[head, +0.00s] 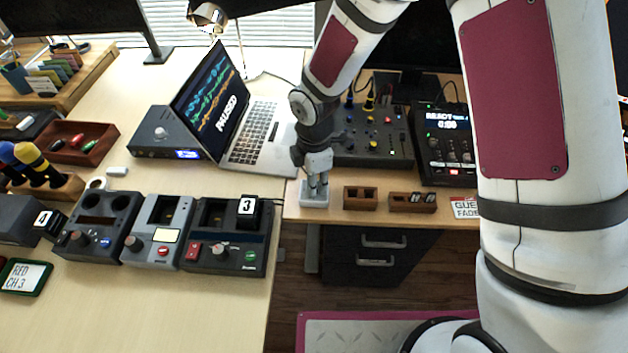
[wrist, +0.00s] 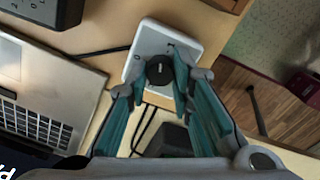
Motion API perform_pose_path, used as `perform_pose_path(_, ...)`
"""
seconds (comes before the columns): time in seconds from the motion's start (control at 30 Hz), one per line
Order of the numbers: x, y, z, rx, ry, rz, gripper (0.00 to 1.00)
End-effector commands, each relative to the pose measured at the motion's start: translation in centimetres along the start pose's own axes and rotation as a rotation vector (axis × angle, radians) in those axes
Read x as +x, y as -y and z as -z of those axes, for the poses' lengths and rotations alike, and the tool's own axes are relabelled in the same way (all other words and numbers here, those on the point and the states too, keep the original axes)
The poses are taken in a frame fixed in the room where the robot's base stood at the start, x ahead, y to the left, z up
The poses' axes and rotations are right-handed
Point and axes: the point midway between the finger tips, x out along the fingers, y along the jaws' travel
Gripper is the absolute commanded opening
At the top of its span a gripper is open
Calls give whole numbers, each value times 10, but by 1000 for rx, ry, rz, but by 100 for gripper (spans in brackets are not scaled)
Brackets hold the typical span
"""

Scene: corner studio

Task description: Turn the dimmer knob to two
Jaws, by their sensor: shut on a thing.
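The dimmer is a small white box (head: 313,200) near the front edge of the right desk section, just right of the laptop. In the wrist view its white plate (wrist: 148,42) carries a round black knob (wrist: 159,72). My gripper (head: 317,187) points straight down over the box in the head view. In the wrist view its teal-padded fingers (wrist: 160,78) are on both sides of the knob and shut on it. The fingers hide the knob in the head view.
A laptop (head: 262,135) reading PAUSED stands left of my gripper. A mixer (head: 372,150) is behind it. Two small wooden holders (head: 360,198) and (head: 412,202) stand to the right. A drawer unit (head: 385,270) is below the desk edge.

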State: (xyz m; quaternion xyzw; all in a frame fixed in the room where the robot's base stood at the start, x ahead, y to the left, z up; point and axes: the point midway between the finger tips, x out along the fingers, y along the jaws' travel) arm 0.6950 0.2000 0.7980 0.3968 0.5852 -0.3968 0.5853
Motion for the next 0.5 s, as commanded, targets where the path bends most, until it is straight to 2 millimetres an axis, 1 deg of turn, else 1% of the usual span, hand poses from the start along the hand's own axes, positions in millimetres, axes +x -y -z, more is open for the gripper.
perform_pose_path(0.5,0,1,0,491,1,1,0)
